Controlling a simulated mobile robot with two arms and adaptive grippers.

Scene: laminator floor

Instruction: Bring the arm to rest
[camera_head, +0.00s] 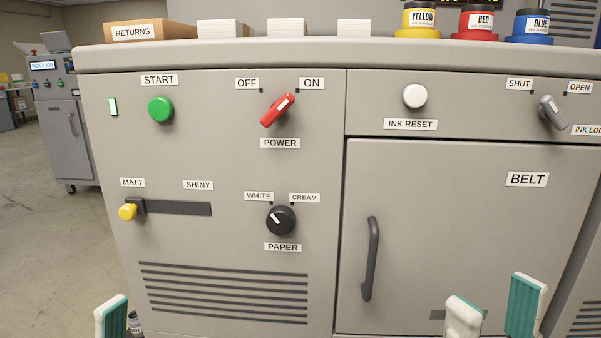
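My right gripper (495,297) is at the bottom right, in front of the lower part of the BELT door (450,220). Its two white and teal fingers stand apart with a clear gap and nothing between them. At the bottom left, one white and teal finger of my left gripper (113,317) shows. The rest of it is cut off by the frame edge. A small dark thing with a pale label (135,323) shows beside that finger, and I cannot tell whether it is held.
The grey machine front carries a green START button (160,109), red POWER switch (277,110), PAPER knob (281,220), yellow-tipped slider (129,211) and a protruding door handle (371,258). Ink pots (474,24) and a RETURNS box (150,31) stand on top. Floor at left is open.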

